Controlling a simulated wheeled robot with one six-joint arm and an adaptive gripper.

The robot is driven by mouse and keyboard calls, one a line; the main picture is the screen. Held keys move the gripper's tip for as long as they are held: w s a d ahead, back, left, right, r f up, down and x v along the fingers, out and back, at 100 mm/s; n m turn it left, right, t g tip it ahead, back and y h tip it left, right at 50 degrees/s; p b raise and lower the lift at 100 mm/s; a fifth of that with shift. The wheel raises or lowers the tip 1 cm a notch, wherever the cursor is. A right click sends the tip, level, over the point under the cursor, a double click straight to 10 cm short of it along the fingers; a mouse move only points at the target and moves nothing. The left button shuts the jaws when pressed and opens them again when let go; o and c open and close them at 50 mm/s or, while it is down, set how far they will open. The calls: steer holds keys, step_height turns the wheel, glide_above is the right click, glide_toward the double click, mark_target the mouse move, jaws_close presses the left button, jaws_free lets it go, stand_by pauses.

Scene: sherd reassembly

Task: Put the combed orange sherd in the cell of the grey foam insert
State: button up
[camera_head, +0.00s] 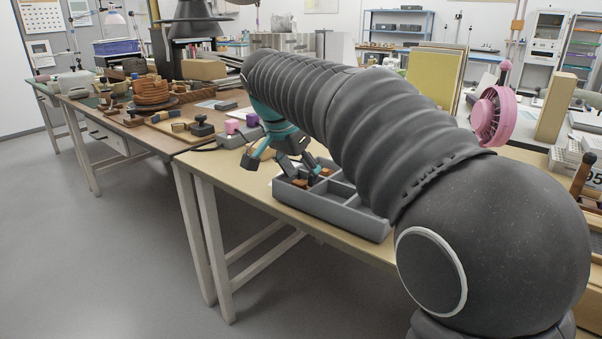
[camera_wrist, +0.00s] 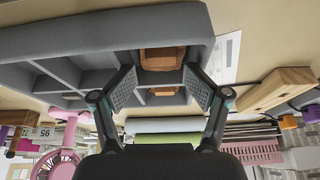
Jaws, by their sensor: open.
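The grey foam insert (camera_head: 330,208) is a divided tray on the near table, and it fills the upper left of the wrist view (camera_wrist: 60,45). An orange-brown sherd (camera_wrist: 162,58) lies inside an end cell of it, seen between my fingers. A second orange-brown piece (camera_wrist: 162,92) shows past a grey strip that looks like a divider. Two orange-brown patches also show in the insert in the head view, one of them at the right (camera_head: 326,171). I cannot make out combing on either. My gripper (camera_head: 300,171) is open over this end, its pads (camera_wrist: 160,86) apart from the sherd.
A pink fan-like object (camera_head: 492,116) stands at the table's right. A wooden block (camera_wrist: 275,90) and a white sheet (camera_wrist: 226,58) lie beside the insert. The insert's other visible cells look empty. The left table holds a stacked brown vessel (camera_head: 152,90) and tools.

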steer(key=shift+r, duration=0.1)
steer(key=shift+r, duration=0.2)
steer(key=p+v, duration=0.3)
steer(key=v, duration=0.9)
steer(key=shift+r, duration=0.4)
steer(key=shift+d, duration=0.15)
